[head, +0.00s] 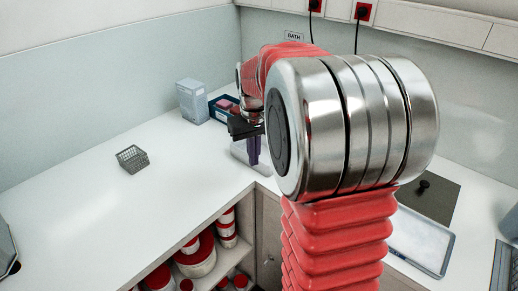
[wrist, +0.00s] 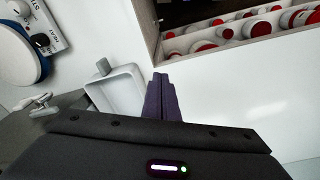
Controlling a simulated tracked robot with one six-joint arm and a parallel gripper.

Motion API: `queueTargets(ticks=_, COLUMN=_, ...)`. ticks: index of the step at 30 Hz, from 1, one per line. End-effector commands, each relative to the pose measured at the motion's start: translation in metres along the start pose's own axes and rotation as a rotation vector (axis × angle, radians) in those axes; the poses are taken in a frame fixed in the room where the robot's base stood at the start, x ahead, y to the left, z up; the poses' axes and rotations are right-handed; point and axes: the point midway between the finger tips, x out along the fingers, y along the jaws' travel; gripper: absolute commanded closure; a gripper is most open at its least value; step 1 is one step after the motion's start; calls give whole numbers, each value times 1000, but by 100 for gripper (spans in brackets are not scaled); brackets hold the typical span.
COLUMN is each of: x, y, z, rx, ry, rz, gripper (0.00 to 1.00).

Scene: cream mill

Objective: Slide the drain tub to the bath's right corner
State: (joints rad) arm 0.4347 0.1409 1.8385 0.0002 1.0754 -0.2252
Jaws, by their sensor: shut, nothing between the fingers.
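A white shallow tub with a raised rim and a small grey block at one end, which looks like the drain tub, lies on the white counter in the wrist view (wrist: 119,92). In the head view its pale edge (head: 238,152) shows beside my fingers, partly hidden by them. My gripper (head: 253,160) points down at the counter near the inner corner. In the wrist view its purple fingers (wrist: 160,80) are together and empty, just right of the tub; I cannot tell whether they touch it. The bath is not clearly identifiable; a BATH sign (head: 294,36) is on the back wall, and my arm hides much below it.
A dial-fronted device (wrist: 38,35) is at the wrist view's upper left. Shelves of red-lidded jars (head: 197,257) lie below the counter's edge. The left counter is mostly clear.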

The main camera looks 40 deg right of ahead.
Motion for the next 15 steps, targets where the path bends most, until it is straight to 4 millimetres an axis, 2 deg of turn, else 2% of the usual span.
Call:
queueTargets(ticks=9, x=22, y=55, z=-50, rx=-70, ry=-59, rz=-14, gripper=100)
queueTargets(ticks=15, x=24, y=77, z=-74, rx=-145, ry=-75, rz=-22, gripper=100)
